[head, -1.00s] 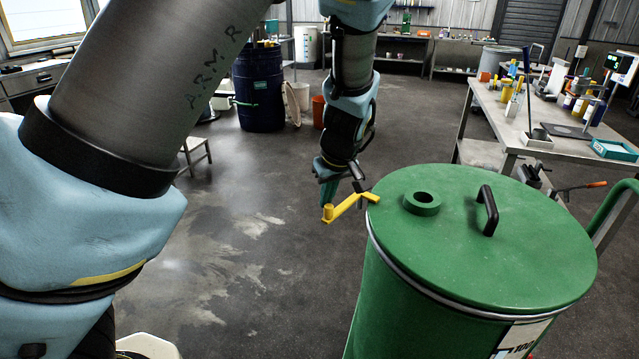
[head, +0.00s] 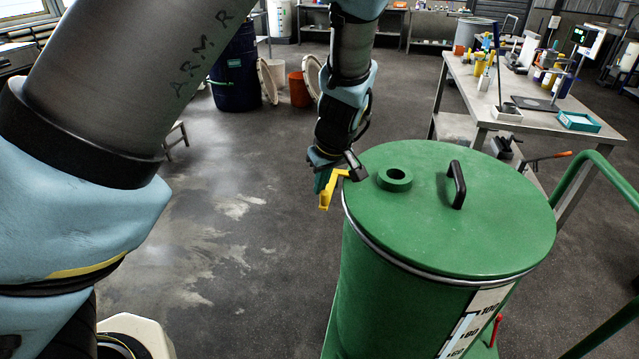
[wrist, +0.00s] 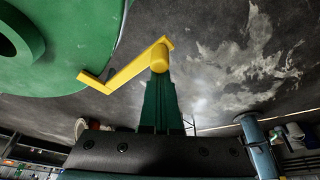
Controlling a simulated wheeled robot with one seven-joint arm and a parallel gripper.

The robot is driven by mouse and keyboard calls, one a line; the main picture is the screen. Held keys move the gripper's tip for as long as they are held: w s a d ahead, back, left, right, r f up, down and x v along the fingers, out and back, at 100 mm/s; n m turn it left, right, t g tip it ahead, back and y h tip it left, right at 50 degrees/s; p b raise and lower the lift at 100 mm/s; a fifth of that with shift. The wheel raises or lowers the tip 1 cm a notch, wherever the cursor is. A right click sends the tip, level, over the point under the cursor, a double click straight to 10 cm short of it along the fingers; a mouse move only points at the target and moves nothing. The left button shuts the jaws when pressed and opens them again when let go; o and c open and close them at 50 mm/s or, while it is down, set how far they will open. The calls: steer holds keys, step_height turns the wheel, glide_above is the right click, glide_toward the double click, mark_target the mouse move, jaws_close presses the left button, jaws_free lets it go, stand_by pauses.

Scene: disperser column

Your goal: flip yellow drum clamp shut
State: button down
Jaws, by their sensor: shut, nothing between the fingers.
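The yellow clamp (head: 329,190) stands out from the left rim of the green drum (head: 380,300). In the wrist view the clamp (wrist: 125,74) is a bent lever with a round knob at its outer end. Its other end reaches the edge of the green lid (wrist: 70,40). My gripper (head: 322,180) is shut and empty, beside the clamp's outer end. In the wrist view my gripper's fingertips (wrist: 158,80) lie just under the knob; I cannot tell whether they touch it. My gripper partly hides the clamp in the head view.
The lid carries a round green bung (head: 395,179) and a black handle (head: 457,185). A green rail (head: 597,165) runs at the right. A bench (head: 520,115) with bottles stands behind. A blue barrel (head: 236,75) is at the back. The floor left of the drum is clear.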

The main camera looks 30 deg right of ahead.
stand_by(0.3)
steer(key=w+a, duration=0.1)
steer(key=w, duration=0.3)
steer(key=b+v, duration=0.2)
steer(key=v, duration=0.8)
steer(key=shift+d, duration=0.5)
steer(key=w+a+f+g, duration=0.1)
steer(key=w+a, duration=0.3)
steer(key=a, duration=0.7)
steer(key=w+a+f+g, duration=0.1)
steer(key=w+a, duration=0.3)
steer(key=a, duration=0.6)
steer(key=s+a, duration=0.2)
steer(key=a, duration=0.7)
steer(key=s+a, duration=0.3)
steer(key=a, duration=0.7)
steer(key=shift+a+m, duration=0.2)
steer(key=shift+m, duration=0.1)
steer(key=shift+f, duration=0.1)
